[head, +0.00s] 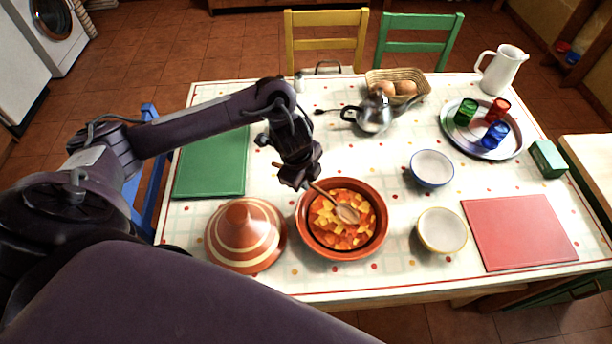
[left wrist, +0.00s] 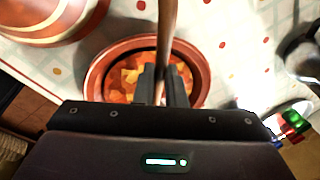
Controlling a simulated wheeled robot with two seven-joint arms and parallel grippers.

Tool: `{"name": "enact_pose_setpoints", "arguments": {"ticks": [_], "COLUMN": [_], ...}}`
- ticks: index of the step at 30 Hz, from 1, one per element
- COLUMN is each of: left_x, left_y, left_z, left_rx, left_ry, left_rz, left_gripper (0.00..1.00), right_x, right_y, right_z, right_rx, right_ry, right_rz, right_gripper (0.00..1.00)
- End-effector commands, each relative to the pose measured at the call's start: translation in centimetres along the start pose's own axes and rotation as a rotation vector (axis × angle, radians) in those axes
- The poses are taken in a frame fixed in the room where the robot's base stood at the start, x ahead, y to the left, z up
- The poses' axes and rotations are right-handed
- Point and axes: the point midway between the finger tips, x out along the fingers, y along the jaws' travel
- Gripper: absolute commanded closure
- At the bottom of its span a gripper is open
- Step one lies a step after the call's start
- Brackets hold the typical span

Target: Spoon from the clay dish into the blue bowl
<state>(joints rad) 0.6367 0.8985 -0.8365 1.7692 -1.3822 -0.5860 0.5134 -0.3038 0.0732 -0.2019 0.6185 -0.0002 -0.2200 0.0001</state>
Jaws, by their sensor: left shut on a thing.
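The clay dish (head: 302,236) stands near the table's front edge and holds red and yellow chunks of food. My left gripper (head: 301,180) is above the dish's back-left rim, shut on the handle of a wooden spoon (head: 345,213). The spoon is tilted, with its bowl end over the food; I cannot tell whether it touches. In the left wrist view the spoon's handle (left wrist: 167,40) runs up between the fingers (left wrist: 163,85), with the dish (left wrist: 200,68) behind. The blue bowl (head: 432,169), white inside with a blue rim, stands to the right and looks empty. My right gripper is not in view.
A striped conical lid (head: 246,236) stands left of the dish. A yellow-rimmed bowl (head: 442,231) stands in front of the blue bowl. A teapot (head: 374,113), bread basket (head: 421,84) and tray (head: 509,148) with glasses stand behind. Table between dish and blue bowl is clear.

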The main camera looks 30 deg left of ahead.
Motion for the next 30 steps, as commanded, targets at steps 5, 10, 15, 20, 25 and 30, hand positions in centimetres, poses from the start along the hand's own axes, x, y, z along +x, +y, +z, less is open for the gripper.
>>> {"name": "enact_pose_setpoints", "arguments": {"ticks": [5,10,15,20,25,30], "left_x": [1.5,2.6,3.5,4.0,4.1,4.1], "left_y": [0.3,0.6,0.7,0.8,0.8,0.8], "left_z": [0.1,0.1,0.2,0.2,0.2,0.2], "left_rx": [0.0,0.0,0.0,0.0,0.0,0.001], "left_ry": [0.0,0.0,0.0,0.0,0.0,0.0], "left_rz": [0.0,0.001,0.0,-0.001,0.0,0.0], "left_gripper": [1.0,1.0,1.0,1.0,1.0,1.0], "right_x": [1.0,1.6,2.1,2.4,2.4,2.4], "right_y": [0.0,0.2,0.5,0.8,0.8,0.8], "right_z": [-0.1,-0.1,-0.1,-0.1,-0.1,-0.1], "right_rx": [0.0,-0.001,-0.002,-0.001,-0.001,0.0], "right_ry": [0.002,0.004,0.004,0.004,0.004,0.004], "right_rz": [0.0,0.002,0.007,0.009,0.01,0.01], "right_gripper": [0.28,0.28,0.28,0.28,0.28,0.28]}}
